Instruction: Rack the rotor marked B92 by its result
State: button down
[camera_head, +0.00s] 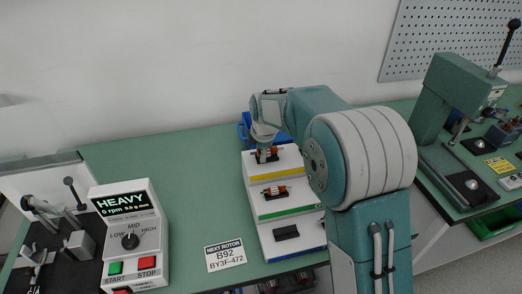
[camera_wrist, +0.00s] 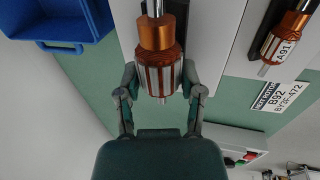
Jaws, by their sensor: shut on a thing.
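My gripper (camera_wrist: 160,84) is shut on a rotor (camera_wrist: 157,40) with copper windings and a steel shaft; no mark shows on it. In the head view my gripper is over the top step of the white rack (camera_head: 258,219), and the rotor (camera_head: 273,155) is at that step, by the yellow strip. I cannot tell whether it rests in the cradle. A rotor marked A91 (camera_wrist: 283,45) lies on the middle step, with the green strip. The lowest step, with the blue strip, has an empty dark cradle (camera_head: 286,232). The card (camera_head: 226,256) reads NEXT ROTOR, B92, BY3F-472.
The balance tester (camera_head: 128,232) at left reads HEAVY, 0 rpm, seemingly 5.6 g mm. A blue bin (camera_wrist: 62,22) stands behind the rack. A green press (camera_head: 450,110) stands at the right. More rotors (camera_head: 285,284) show below the front edge. The bench between tester and rack is mostly clear.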

jog(key=shift+s+d+f, duration=0.1)
jog(key=shift+s+f, duration=0.1)
jog(key=shift+f, duration=0.3)
dwell(0.3)
jog(key=shift+c, duration=0.4)
grip_release()
jog(key=shift+w+f, duration=0.1)
jog(key=shift+w, duration=0.1)
jog(key=shift+r, duration=0.25)
jog(key=shift+r, duration=0.35)
jog(key=v, duration=1.1)
